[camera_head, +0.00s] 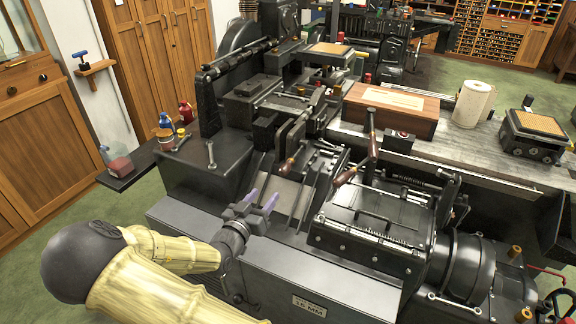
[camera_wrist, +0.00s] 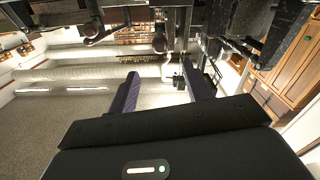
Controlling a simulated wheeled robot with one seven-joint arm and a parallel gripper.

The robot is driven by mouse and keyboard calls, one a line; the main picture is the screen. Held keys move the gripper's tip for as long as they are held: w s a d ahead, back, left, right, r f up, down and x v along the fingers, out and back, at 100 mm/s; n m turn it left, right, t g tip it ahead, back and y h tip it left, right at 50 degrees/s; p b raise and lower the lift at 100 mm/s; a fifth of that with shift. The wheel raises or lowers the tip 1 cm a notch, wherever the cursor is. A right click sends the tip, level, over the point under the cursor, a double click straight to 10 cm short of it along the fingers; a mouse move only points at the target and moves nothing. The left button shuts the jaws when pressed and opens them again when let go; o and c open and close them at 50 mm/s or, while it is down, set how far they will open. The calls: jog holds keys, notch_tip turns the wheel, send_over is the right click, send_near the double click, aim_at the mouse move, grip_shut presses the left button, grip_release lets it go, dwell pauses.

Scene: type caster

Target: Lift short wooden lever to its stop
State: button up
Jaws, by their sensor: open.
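Several wooden-handled levers stand on the type caster. One wooden lever handle (camera_head: 287,165) slants down at the end of a dark metal arm, close beyond my gripper. A second wooden handle (camera_head: 345,178) lies to its right, and a third, upright one (camera_head: 372,147) stands beside that. I cannot tell for certain which is the short lever. My gripper (camera_head: 261,200) is open and empty, its purple fingers pointing up toward the first handle, apart from it. In the wrist view, the open fingers (camera_wrist: 160,72) show below a rounded brownish knob (camera_wrist: 160,44), possibly a handle end.
A wooden box (camera_head: 390,108) and paper roll (camera_head: 473,103) stand at the back right.

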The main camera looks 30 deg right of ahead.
aim_at(288, 165)
jog(key=p+x, duration=0.1)
jog(key=x, duration=1.5)
jog(key=shift+w+d, duration=0.1)
jog(key=shift+d, duration=0.05)
jog(key=shift+c, duration=0.4)
grip_shut()
